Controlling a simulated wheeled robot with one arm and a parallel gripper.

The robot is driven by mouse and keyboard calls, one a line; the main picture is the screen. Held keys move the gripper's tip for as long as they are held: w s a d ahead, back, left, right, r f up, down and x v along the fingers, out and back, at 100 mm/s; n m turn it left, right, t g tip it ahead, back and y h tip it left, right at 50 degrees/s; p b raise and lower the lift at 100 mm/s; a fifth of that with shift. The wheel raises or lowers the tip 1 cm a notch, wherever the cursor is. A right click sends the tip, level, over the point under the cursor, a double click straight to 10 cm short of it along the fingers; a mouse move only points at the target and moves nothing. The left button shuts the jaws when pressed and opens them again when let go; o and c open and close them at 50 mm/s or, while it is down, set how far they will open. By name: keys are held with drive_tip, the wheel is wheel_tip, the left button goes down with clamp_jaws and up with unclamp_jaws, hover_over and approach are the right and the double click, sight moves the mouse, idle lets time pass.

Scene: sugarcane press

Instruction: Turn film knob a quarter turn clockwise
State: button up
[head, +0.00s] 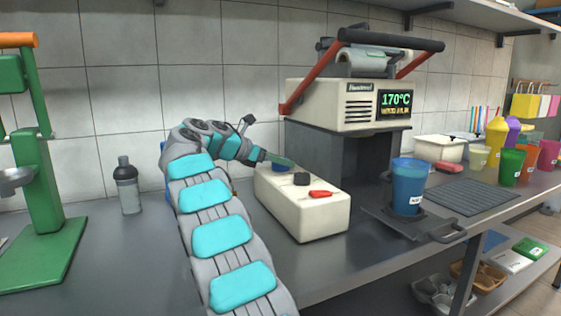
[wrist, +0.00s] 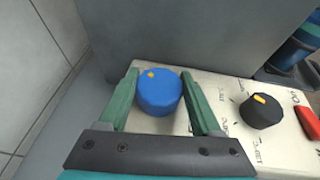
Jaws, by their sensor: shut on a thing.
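A blue knob (wrist: 160,92) with a small yellow mark on its far side sits at the left end of the cream control box (head: 318,213). In the head view the blue knob (head: 283,164) is partly hidden by my gripper (head: 265,157). In the wrist view my gripper (wrist: 160,74) has one green finger on each side of the blue knob and is shut on it. A black knob (wrist: 261,110) with a yellow mark stands to its right, untouched. I cannot read which knob is labelled film.
A red switch (head: 320,194) is on the same box. The sealing machine (head: 345,103) with its red-armed handle stands behind, its display showing 170°C. A blue cup (head: 408,184) sits in its tray at right. A dark bottle (head: 128,187) and green press (head: 42,190) stand left.

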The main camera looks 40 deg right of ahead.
idle(0.5)
drive_tip(key=o, duration=1.4)
drive_tip(key=shift+c, duration=0.2)
